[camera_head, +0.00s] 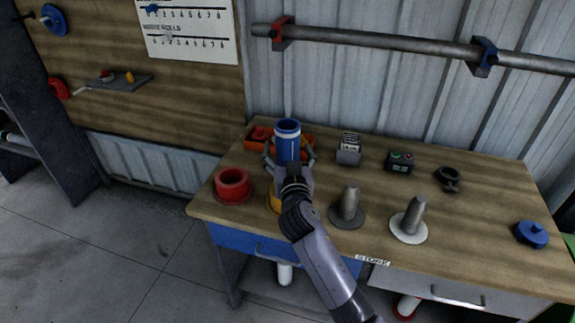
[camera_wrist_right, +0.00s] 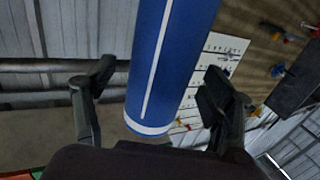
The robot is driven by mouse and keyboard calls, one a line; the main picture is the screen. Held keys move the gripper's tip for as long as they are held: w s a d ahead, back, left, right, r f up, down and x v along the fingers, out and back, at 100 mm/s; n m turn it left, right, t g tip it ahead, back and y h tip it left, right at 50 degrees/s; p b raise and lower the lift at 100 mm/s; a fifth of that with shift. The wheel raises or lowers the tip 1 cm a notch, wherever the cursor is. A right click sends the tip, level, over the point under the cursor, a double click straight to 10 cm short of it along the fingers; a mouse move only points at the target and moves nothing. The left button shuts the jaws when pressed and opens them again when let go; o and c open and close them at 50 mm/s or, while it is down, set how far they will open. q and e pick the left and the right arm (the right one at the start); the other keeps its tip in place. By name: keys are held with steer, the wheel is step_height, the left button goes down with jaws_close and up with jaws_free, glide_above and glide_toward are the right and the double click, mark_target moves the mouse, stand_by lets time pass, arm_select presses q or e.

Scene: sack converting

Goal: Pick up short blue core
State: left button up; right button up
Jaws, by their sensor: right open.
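The blue core (camera_head: 287,142), a cylinder with a white band near its top, stands upright at the back left of the bench. It fills the middle of the right wrist view (camera_wrist_right: 165,60), where a white stripe runs along it. My right gripper (camera_head: 289,158) is open, with one finger on each side of the core. In the wrist view the gripper (camera_wrist_right: 152,82) shows gaps between the core and both fingers. The gripper hides the core's lower part in the head view. My left gripper is not in view.
A yellow piece (camera_head: 273,203) is partly behind my arm. Two grey posts (camera_head: 348,205) (camera_head: 413,216) stand to the right, near a card holder (camera_head: 348,152).

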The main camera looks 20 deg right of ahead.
steer(key=shift+x, duration=1.15)
steer(key=shift+c, duration=0.5)
steer(key=shift+r, duration=0.1)
jaws_close()
